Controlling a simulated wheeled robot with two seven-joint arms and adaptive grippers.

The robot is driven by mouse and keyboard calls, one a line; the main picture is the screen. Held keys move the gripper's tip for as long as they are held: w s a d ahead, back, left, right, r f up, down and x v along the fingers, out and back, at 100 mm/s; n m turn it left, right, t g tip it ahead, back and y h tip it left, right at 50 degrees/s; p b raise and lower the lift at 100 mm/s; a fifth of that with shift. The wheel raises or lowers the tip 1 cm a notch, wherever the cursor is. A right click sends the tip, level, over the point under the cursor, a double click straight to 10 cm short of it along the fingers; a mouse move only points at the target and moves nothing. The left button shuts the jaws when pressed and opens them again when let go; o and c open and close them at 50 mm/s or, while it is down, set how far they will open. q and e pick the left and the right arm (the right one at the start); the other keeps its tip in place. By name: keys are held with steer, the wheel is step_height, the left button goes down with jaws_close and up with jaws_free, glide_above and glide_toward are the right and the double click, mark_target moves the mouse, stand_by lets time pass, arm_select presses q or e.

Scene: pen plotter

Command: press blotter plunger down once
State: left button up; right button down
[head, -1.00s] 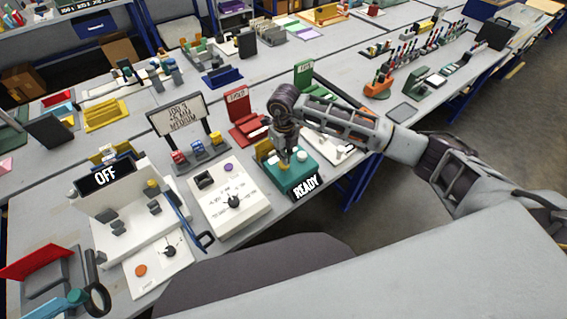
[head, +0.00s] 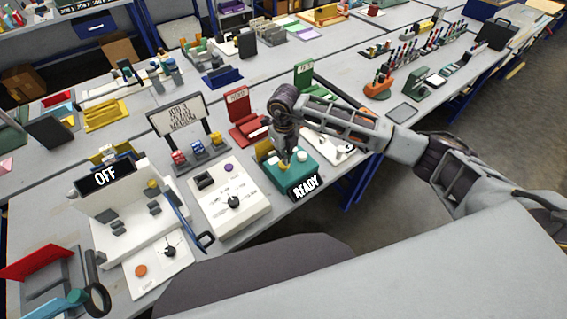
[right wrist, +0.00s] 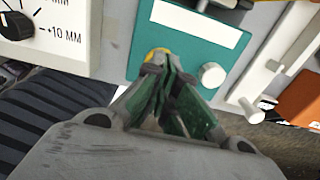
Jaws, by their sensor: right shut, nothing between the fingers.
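The teal device (head: 290,180) with a READY label stands near the table's front edge. It has a yellow knob and a white knob (head: 301,155) on top. My right gripper (head: 284,163) points down at its yellow knob and is shut and empty. In the right wrist view, the shut fingertips (right wrist: 160,62) are at the yellow knob (right wrist: 156,54), mostly hiding it; whether they touch it is hard to tell. The white knob (right wrist: 212,75) is to the right, clear of the fingers. Which knob is the blotter plunger is not labelled legibly. My left gripper is out of view.
A white dial box (head: 228,203) stands just left of the teal device. A red holder (head: 242,115) and a green holder (head: 304,78) stand behind it. A white device (head: 345,147) is to its right. A machine with an OFF display (head: 104,177) is farther left.

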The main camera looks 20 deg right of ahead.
steer(key=shift+s+f+b, duration=0.1)
steer(key=shift+f+b, duration=1.4)
steer(key=shift+f, duration=0.45)
stand_by(1.1)
steer(key=shift+r, duration=0.1)
steer(key=shift+r+p, duration=1.8)
steer(key=shift+r, duration=1.7)
